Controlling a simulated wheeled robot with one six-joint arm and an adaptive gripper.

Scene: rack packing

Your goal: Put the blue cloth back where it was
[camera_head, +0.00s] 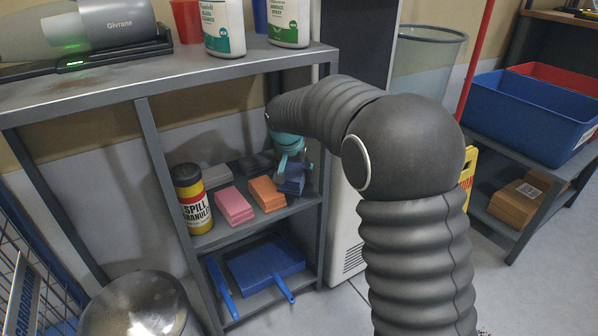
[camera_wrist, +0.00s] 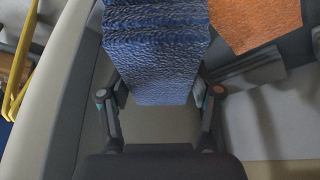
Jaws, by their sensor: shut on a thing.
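The blue cloth (camera_head: 292,181), a dark folded stack, is at the right end of the middle shelf (camera_head: 252,222), right of the orange cloth (camera_head: 266,194). My gripper (camera_head: 290,164) reaches down over it from above and is shut on it. In the wrist view the blue cloth (camera_wrist: 155,45) fills the space between the two fingers of my gripper (camera_wrist: 157,94), and the orange cloth (camera_wrist: 255,20) is at the upper right. I cannot tell whether the blue cloth touches the shelf.
A pink cloth stack (camera_head: 233,205) and a yellow spill granules can (camera_head: 192,198) stand left on the same shelf, with grey and black stacks behind. A shelf post (camera_head: 324,190) is close on the right. A blue dustpan (camera_head: 264,264) lies on the shelf below.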

